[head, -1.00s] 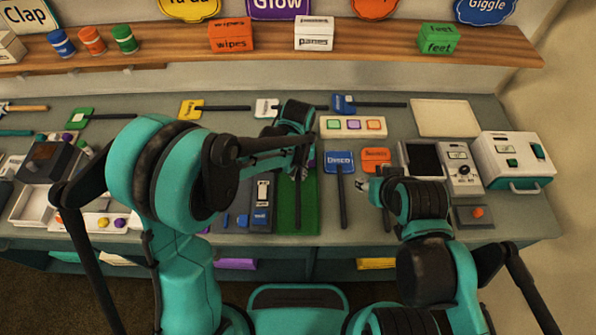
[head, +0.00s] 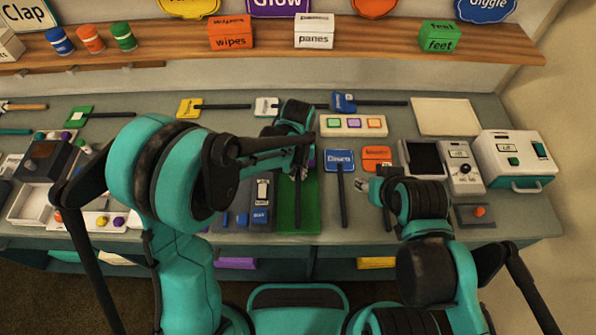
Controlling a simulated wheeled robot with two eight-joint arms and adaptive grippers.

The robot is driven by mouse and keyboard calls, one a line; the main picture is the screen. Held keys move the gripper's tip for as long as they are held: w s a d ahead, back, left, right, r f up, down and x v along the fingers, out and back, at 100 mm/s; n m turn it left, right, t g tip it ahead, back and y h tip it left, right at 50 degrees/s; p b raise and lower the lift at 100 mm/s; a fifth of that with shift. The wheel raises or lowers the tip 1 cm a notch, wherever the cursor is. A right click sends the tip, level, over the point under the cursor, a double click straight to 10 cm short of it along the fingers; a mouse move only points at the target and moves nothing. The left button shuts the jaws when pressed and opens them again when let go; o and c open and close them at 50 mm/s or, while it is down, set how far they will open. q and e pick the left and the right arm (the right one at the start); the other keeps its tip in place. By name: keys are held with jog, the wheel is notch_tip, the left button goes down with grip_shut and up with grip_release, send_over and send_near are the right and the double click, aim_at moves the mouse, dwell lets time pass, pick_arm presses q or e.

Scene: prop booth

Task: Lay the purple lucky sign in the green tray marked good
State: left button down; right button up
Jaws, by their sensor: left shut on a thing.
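The green tray (head: 311,212) lies on the table in front of my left arm. My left gripper (head: 299,172) is over its far part, shut on the purple lucky sign. Only a sliver of the purple sign head shows (head: 312,159) beside the gripper; my arm hides the rest. Its dark handle (head: 298,207) points toward me over the tray. I cannot tell whether the sign touches the tray floor. The tray's marking is hidden. My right gripper (head: 372,187) is near the orange sign's handle; its fingers are too small to read.
A blue sign (head: 339,160) and an orange sign (head: 376,158) lie right of the tray. A blue-grey tray with small items (head: 236,217) is on its left. A panel with coloured buttons (head: 353,125) sits behind. A white box (head: 514,160) stands far right.

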pick_arm(q)
jog(key=shift+f+b, duration=0.65)
jog(key=shift+b, duration=0.05)
dwell(1.4)
dwell(0.3)
jog(key=c, duration=1.3)
grip_release()
jog(key=shift+r, duration=0.1)
jog(key=shift+r+p, duration=2.85)
jog(key=shift+r, duration=1.15)
jog(key=shift+a, duration=0.1)
